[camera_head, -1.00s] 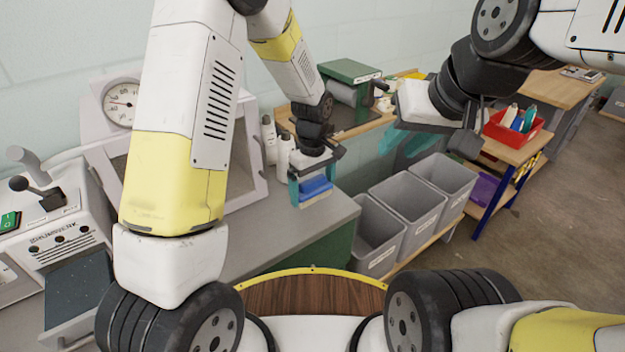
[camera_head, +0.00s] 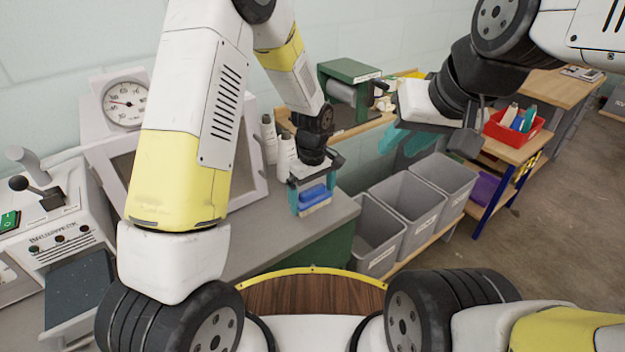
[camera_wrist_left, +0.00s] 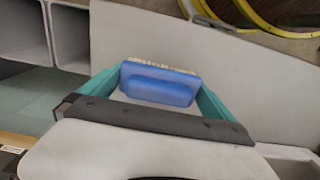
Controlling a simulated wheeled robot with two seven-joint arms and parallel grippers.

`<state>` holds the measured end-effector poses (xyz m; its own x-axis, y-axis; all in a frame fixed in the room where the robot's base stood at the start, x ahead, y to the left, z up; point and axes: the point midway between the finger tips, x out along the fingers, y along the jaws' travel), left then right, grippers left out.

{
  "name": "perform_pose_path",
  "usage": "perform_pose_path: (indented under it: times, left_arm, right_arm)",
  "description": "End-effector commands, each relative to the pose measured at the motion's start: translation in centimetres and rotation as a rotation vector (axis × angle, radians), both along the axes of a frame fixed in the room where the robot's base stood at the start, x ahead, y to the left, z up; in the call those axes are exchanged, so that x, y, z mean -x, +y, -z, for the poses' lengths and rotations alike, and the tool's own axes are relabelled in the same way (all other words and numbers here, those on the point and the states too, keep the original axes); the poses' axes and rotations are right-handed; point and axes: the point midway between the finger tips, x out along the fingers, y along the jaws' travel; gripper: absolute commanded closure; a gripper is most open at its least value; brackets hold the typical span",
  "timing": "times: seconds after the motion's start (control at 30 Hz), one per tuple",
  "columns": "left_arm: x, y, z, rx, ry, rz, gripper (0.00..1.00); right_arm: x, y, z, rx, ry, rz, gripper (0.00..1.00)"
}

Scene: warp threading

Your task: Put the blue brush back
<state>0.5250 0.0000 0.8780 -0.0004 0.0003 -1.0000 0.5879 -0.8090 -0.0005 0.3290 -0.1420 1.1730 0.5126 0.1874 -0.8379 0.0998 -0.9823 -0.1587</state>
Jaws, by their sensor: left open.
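The blue brush (camera_head: 314,194), with pale bristles, is at the right end of the grey counter top (camera_head: 262,232). In the left wrist view the brush (camera_wrist_left: 160,86) lies between the teal fingers of my left gripper (camera_wrist_left: 160,92). The fingers are spread open, one at each end of the brush; whether they touch it is unclear. In the head view my left gripper (camera_head: 312,194) is low over the counter, around the brush. My right gripper (camera_head: 408,146), with teal fingers, hangs above the grey bins, away from the brush; its opening is hard to judge.
White bottles (camera_head: 286,150) stand behind my left gripper. Grey bins (camera_head: 408,206) are in a row right of the counter. A green machine (camera_head: 350,75) stands at the back. A red tray (camera_head: 514,130) with bottles sits on a wooden bench. A dial scale (camera_head: 125,102) stands left.

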Motion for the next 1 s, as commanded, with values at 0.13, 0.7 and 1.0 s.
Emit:
perform_pose_path:
  times: [0.13,0.7,1.0]
  left_arm:
    - [-0.1,-0.1,-2.6,0.002,-0.005,0.0,0.0]
    - [0.0,0.1,-11.9,0.004,-0.006,0.004,0.0]
    - [3.8,5.5,-20.6,0.09,-0.147,0.171,0.0]
  right_arm:
    - [0.0,0.0,0.0,0.0,0.0,0.0,0.68]
    - [0.0,0.0,0.0,0.0,0.0,0.0,0.68]
    - [0.0,0.0,0.0,0.0,0.0,0.0,0.68]
